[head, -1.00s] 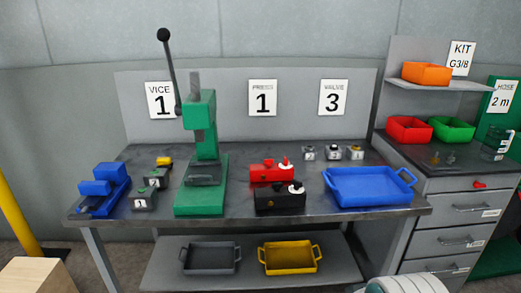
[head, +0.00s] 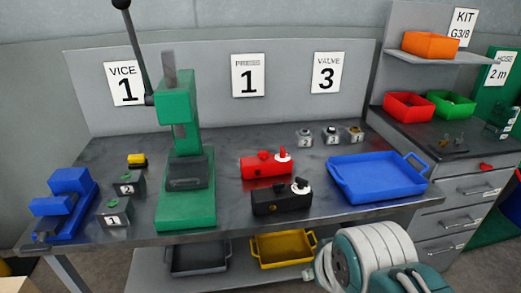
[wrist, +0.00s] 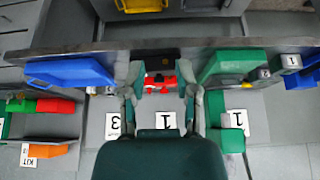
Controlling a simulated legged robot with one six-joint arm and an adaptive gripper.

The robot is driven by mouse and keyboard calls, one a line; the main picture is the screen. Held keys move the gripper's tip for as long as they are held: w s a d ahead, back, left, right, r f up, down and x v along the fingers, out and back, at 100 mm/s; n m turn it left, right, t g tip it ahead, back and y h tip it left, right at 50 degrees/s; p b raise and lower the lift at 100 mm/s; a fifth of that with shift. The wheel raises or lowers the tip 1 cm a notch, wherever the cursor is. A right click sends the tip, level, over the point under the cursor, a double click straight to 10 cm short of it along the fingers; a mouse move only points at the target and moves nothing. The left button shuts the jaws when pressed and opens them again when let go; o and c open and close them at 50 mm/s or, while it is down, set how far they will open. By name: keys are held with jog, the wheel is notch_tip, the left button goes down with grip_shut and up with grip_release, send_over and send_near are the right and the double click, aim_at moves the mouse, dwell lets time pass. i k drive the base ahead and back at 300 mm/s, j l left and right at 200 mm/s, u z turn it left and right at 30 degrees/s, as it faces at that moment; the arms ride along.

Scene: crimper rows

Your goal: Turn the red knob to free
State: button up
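A red box (head: 262,168) sits on the bench in the middle, right of the green press. A small red knob (head: 264,155) stands on its top, beside a white round dial (head: 284,154); its setting is too small to read. A black box (head: 280,201) with a black knob and white dial sits just in front. In the wrist view, which is upside down, the red box (wrist: 160,80) shows between the fingers of my gripper (wrist: 160,76), some distance off. My gripper is open and empty, with its fingers wide apart.
The tall green press (head: 180,205) with its lever stands left of the boxes. A blue tray (head: 380,190) is on the right. Several small numbered blocks (head: 332,139) stand behind. A blue vice (head: 68,205) is far left. Bare bench (head: 225,190) lies between press and boxes.

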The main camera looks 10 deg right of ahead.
aim_at(263, 155)
jog(key=i, duration=1.35)
